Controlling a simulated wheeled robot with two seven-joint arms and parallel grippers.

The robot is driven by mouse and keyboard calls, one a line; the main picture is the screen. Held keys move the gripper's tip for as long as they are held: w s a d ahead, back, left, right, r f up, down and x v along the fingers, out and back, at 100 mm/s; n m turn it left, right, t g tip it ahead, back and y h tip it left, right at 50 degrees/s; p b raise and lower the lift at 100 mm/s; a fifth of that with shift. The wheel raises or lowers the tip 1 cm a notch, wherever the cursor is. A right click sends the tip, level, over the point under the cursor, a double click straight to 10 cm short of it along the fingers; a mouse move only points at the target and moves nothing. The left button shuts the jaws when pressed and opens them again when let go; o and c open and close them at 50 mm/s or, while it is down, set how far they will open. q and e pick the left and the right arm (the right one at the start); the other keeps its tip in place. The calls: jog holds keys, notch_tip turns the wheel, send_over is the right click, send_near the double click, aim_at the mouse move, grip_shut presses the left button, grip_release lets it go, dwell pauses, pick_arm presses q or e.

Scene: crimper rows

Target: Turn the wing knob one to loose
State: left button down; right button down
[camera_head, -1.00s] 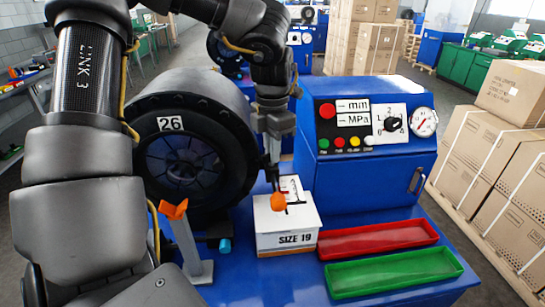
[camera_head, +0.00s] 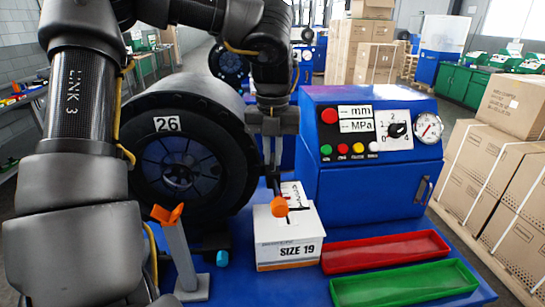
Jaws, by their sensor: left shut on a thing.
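An orange wing knob (camera_head: 279,207) stands at the size box (camera_head: 287,248), a white box marked SIZE 19, in front of the upright white scale card with dark and red marks (camera_head: 293,194). My left gripper (camera_head: 273,186) comes down from above, its two thin fingers close together at the knob's top. It is shut on this knob. A second orange wing knob (camera_head: 168,214) sits on top of a grey post (camera_head: 182,255) at the left, apart from the gripper. My right gripper is not in view.
A black drum marked 26 (camera_head: 168,123) stands left of the gripper. A blue control box (camera_head: 365,190) with buttons, dial and gauge stands to the right. A red tray (camera_head: 385,251) and a green tray (camera_head: 404,284) lie in front, their insides empty.

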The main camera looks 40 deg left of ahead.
aim_at(273, 157)
pick_arm(q)
jog(key=shift+n+b, duration=0.35)
jog(key=shift+n, duration=0.75)
jog(key=c, duration=1.5)
grip_release()
jog(key=shift+d, duration=0.1)
notch_tip(273, 157, up, 11)
jog(key=p, duration=0.3)
jog(key=shift+p, duration=0.35)
